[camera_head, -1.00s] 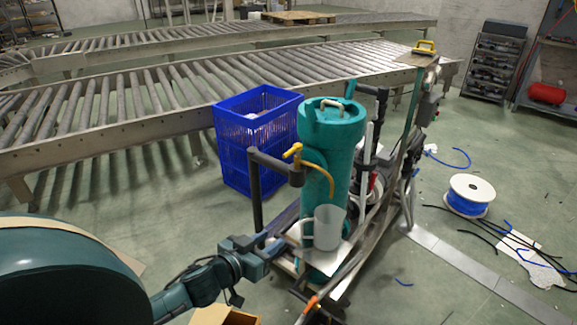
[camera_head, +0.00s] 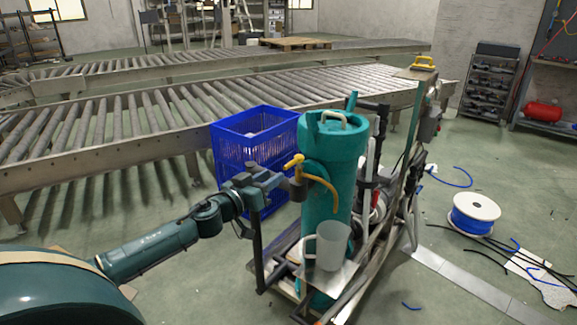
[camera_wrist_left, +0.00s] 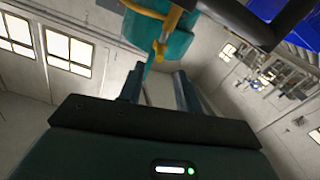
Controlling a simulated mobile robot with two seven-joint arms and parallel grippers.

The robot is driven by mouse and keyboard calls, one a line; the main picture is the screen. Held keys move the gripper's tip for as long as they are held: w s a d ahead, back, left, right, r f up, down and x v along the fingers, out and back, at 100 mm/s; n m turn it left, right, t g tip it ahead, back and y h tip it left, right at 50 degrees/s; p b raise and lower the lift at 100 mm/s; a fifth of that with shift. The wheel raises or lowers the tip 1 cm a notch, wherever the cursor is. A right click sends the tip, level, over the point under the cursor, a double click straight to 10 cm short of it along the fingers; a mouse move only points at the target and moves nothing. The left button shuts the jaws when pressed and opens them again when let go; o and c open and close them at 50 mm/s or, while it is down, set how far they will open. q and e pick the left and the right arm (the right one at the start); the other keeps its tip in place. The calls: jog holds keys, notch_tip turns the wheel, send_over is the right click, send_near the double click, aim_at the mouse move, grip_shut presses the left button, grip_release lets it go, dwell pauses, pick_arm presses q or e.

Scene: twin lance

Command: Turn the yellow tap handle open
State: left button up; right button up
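The yellow tap handle (camera_head: 293,162) sits on top of a dark valve body beside the tall teal cylinder (camera_head: 334,185). A curved yellow pipe (camera_head: 322,177) runs from the valve down in front of the cylinder. My left gripper (camera_head: 275,181) is just left of the handle and slightly below it, apart from it as far as I can tell. In the left wrist view its two fingers (camera_wrist_left: 158,90) stand apart with nothing between them, and the yellow handle (camera_wrist_left: 165,42) shows just beyond the fingertips. My right gripper is not in view.
A translucent jug (camera_head: 331,246) stands on a metal plate below the tap. A blue crate (camera_head: 236,165) is behind my left gripper. A roller conveyor (camera_head: 110,140) runs behind. A blue cable spool (camera_head: 472,214) and loose cables lie on the floor at right.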

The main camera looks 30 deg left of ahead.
aim_at(284, 168)
pick_arm(q)
jog(key=w, duration=0.8)
jog(key=shift+w+d, duration=0.1)
jog(key=shift+d, duration=0.25)
jog(key=shift+c, duration=0.3)
grip_shut()
